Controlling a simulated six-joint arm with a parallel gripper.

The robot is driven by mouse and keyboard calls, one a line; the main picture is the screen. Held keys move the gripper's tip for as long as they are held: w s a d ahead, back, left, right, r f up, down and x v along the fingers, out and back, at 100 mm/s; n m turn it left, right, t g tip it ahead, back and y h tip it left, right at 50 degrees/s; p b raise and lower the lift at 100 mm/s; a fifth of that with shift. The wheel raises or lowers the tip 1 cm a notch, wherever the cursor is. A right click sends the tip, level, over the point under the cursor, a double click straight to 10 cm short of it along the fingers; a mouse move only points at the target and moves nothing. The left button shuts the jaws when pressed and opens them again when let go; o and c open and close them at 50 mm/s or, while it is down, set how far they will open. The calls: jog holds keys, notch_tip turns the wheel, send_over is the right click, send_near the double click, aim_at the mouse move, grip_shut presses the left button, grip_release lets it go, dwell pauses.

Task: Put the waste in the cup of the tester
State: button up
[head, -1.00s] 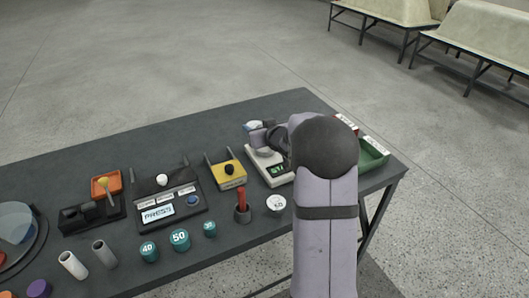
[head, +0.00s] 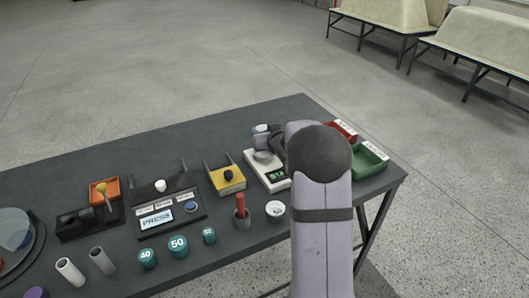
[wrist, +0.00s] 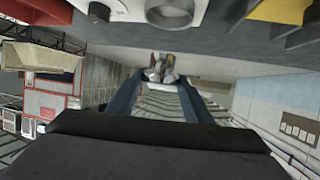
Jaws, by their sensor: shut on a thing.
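My gripper (wrist: 158,84) has two blue fingers, shut on a small grey-white lump, which I take to be the waste (wrist: 159,72). The lump hangs at the fingertips, off any surface. The same cup shows at the top of the wrist view (wrist: 174,13). My arm hides part of the device's right side.
A yellow device (head: 228,181) stands left of the tester. A red bin (head: 343,128) and a green bin (head: 371,163) are at the right. A white cup (head: 275,211) and a holder with a red stick (head: 241,212) stand in front. The table's far edge is clear.

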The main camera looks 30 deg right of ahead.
jog(key=shift+f, duration=3.6)
jog(key=shift+f, duration=0.2)
jog(key=o, duration=1.2)
jog(key=shift+r, duration=0.15)
jog(key=b+v, duration=0.1)
jog(key=v, duration=1.1)
jog(key=shift+r, duration=0.1)
